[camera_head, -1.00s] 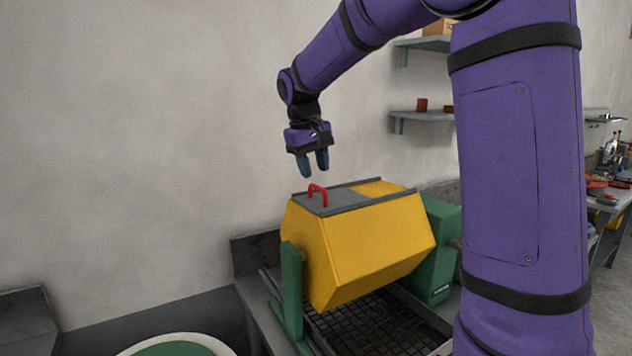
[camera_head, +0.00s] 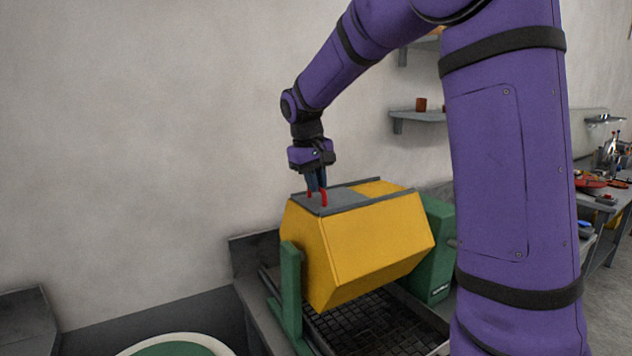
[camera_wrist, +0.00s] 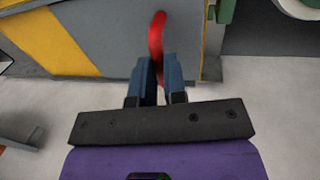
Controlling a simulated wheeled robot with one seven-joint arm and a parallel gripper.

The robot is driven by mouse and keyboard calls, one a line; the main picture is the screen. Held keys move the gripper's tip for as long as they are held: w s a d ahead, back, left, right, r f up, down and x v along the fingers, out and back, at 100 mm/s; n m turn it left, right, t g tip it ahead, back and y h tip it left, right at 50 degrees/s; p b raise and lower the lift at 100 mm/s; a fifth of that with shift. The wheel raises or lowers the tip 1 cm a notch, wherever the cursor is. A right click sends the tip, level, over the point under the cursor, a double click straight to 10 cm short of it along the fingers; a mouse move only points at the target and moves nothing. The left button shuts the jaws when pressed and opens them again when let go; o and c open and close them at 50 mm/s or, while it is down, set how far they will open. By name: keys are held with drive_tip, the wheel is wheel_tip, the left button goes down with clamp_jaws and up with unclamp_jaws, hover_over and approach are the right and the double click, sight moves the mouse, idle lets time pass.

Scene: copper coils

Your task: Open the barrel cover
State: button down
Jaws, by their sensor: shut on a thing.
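The yellow barrel (camera_head: 370,245) is mounted on green supports above a dark grid tray. Its grey cover (camera_head: 345,199) lies on top, toward the left end, with part of the yellow top bare at the right. A red handle (camera_head: 323,198) stands on the cover; it also shows in the wrist view (camera_wrist: 156,40). My gripper (camera_head: 316,186) is down at the handle, its blue fingers closed around it. In the wrist view the fingers (camera_wrist: 160,80) hide part of the handle. The cover lies in place on the barrel.
A green housing (camera_head: 436,250) stands right of the barrel, and a green side post (camera_head: 291,300) at its left. A round green-and-white container (camera_head: 178,347) is at the bottom. Wall shelves (camera_head: 418,115) hang behind my arm. The wall side at left is clear.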

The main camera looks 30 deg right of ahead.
drive_tip(key=d, duration=1.3)
drive_tip(key=shift+d, duration=0.2)
drive_tip(key=c, duration=1.2)
unclamp_jaws()
drive_tip(key=shift+o, duration=0.2)
wheel_tip(320, 180, up, 11)
drive_tip(key=a, duration=0.2)
drive_tip(key=shift+f, duration=0.15)
drive_tip(key=shift+a, duration=0.1)
